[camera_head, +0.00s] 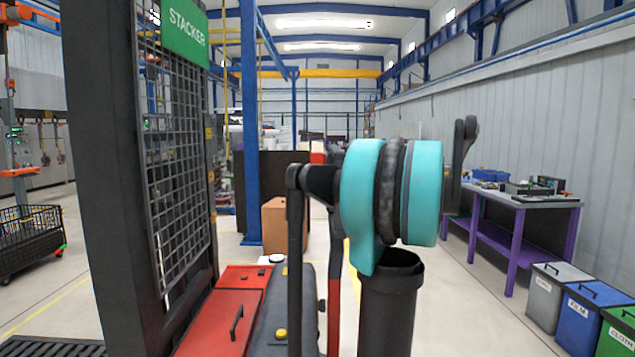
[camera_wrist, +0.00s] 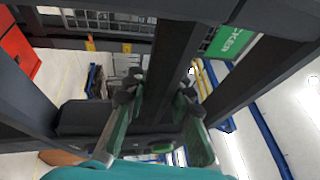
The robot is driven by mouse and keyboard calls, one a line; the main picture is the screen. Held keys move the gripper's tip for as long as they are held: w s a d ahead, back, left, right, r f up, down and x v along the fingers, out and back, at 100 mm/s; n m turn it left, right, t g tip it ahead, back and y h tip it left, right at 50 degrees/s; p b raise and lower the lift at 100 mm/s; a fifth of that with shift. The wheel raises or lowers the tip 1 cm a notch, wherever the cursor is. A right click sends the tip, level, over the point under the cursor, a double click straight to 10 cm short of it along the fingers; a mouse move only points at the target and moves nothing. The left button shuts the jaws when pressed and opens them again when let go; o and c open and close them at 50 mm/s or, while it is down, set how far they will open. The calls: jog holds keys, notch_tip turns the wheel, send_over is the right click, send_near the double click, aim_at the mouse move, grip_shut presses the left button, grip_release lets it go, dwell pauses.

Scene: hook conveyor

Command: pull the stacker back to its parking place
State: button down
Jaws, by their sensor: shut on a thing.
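The stacker stands at the left in the head view, with a dark mast (camera_head: 105,150), a mesh guard (camera_head: 180,160), a green STACKER sign (camera_head: 187,30) and a red body (camera_head: 235,305). In the wrist view, the green-padded fingers of my gripper (camera_wrist: 157,96) are shut on a dark bar (camera_wrist: 168,68) of the stacker, one finger on each side. The STACKER sign also shows at the upper right there (camera_wrist: 233,42). In the head view my teal and black arm stands in front, and I cannot make out the fingers.
A purple-legged workbench (camera_head: 515,205) stands along the right wall. Grey (camera_head: 555,297), blue (camera_head: 583,318) and green bins (camera_head: 615,335) stand before it. A cardboard box (camera_head: 277,228) and a blue column (camera_head: 250,130) are behind the stacker. A black wire basket cart (camera_head: 30,243) is far left.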

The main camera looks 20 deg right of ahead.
jog(key=shift+s+d+r, duration=0.25)
jog(key=shift+d, duration=0.15)
jog(key=shift+f, duration=0.1)
jog(key=c, duration=1.3)
grip_release()
jog(key=shift+s+a, duration=0.1)
jog(key=shift+s, duration=0.05)
jog(key=v, duration=1.2)
jog(key=shift+f, duration=0.15)
jog(key=shift+d, duration=0.2)
